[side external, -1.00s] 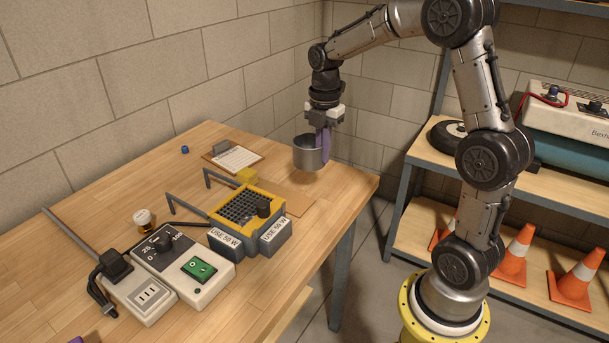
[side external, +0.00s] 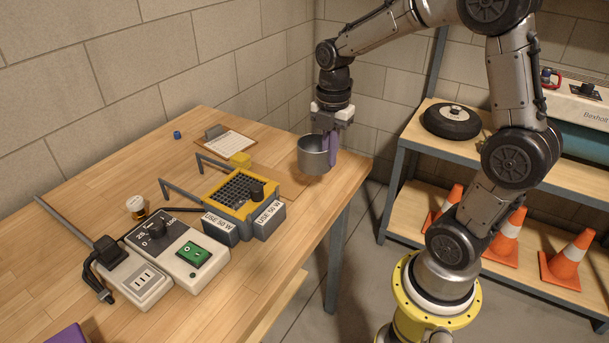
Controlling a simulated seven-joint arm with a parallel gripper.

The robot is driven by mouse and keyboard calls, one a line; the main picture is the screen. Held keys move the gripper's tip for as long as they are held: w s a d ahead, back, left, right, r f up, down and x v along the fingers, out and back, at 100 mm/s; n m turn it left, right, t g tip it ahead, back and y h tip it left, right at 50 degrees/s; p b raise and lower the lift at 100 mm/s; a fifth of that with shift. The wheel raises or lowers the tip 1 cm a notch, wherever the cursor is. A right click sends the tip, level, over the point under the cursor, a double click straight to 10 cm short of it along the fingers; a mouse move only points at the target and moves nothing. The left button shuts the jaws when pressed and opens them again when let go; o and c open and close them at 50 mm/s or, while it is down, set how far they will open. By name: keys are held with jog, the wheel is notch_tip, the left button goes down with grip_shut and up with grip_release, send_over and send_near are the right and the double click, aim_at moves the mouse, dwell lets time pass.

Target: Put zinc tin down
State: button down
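The zinc tin (side external: 313,157) is a grey, round, open-topped metal can, upright near the far right corner of the wooden table (side external: 225,125). My gripper (side external: 332,150) points down at the tin's right side. A purple finger covers part of the tin's wall there, and the gripper looks shut on that wall. The other finger is hidden. The tin's bottom is very close to the tabletop. I cannot tell whether it touches.
A yellow-topped holder with a grid (side external: 238,188) and grey hooks (side external: 215,168) stands left of the tin. A yellow block (side external: 240,159) and a clipboard (side external: 227,143) lie nearby. A control box with a green switch (side external: 193,252) is at front.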

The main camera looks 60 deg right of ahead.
jog(key=w+f, duration=0.2)
jog(key=w+d+f, duration=0.1)
jog(key=w+f, duration=0.1)
jog(key=w+d+f, duration=0.1)
jog(key=w+f, duration=0.1)
jog(key=w, duration=0.1)
jog(key=shift+d+f, duration=0.25)
jog(key=shift+f, duration=0.1)
jog(key=shift+w+d+f, duration=0.1)
jog(key=shift+w+f, duration=0.05)
jog(key=shift+f, duration=0.75)
jog(key=shift+w+f, duration=0.15)
jog(key=shift+f, duration=0.75)
jog(key=shift+f, duration=0.1)
jog(key=c, duration=1.1)
grip_release()
jog(key=shift+f, duration=0.1)
